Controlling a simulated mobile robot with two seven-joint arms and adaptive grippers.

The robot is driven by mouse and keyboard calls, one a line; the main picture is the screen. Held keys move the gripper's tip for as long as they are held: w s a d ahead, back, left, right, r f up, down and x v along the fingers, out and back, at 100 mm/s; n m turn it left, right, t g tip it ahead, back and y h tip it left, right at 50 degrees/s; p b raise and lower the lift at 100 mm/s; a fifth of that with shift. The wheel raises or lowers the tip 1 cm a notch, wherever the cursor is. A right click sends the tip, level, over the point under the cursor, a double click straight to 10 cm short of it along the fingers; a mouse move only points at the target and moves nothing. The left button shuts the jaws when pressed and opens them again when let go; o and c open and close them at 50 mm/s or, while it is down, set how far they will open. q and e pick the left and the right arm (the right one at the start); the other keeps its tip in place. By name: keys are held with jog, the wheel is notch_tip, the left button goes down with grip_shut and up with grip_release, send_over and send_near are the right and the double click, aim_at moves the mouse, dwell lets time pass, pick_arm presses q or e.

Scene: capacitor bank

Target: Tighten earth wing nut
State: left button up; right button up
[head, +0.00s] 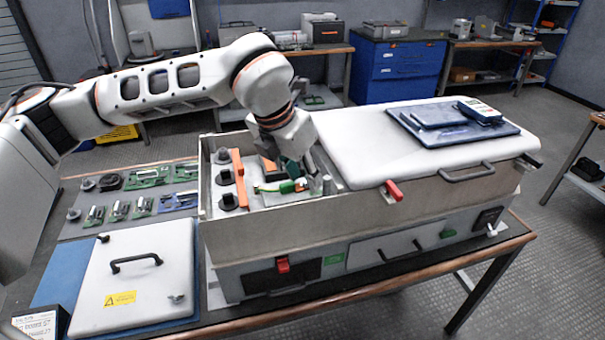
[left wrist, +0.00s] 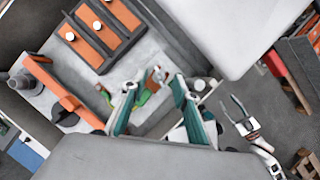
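My left gripper (head: 297,172) reaches down into the open part of the grey cabinet (head: 300,232). In the left wrist view its teal fingers (left wrist: 156,82) are apart, with nothing held between them. A small copper and silver fitting (left wrist: 157,73), seemingly the earth wing nut, shows just beyond the fingertips, at the end of a green and yellow earth lead (left wrist: 145,96). The lead's green part also shows in the head view (head: 287,187); the nut is too small there to make out. My right gripper (left wrist: 238,110) shows small in the left wrist view, its fingers apart and empty.
An orange bar (left wrist: 75,106) and orange capacitors (left wrist: 92,18) lie inside the cabinet near the lead. A white lid (head: 420,140) with a blue case closes the right part. A red handle (head: 393,190) sits on the front wall. A removed panel (head: 136,272) and circuit boards lie left.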

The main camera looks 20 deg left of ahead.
pick_arm(q)
grip_shut()
jog(key=shift+a+m+h, duration=0.15)
jog(key=shift+m+h, duration=0.35)
jog(key=shift+m, duration=0.6)
jog(key=shift+r+m+g+p, duration=0.1)
jog(key=shift+m+g+p, duration=0.25)
jog(key=shift+m, duration=0.55)
jog(key=shift+w+a+m+g+h+p, duration=0.1)
jog(key=shift+m+g+h+p, duration=0.3)
jog(key=shift+m, duration=0.7)
jog(key=shift+w+a+m+g+h+p, duration=0.1)
jog(key=shift+m+g+h+p, duration=0.25)
jog(key=shift+m, duration=0.75)
grip_release()
jog(key=shift+w+d, duration=0.1)
jog(key=shift+d, duration=0.05)
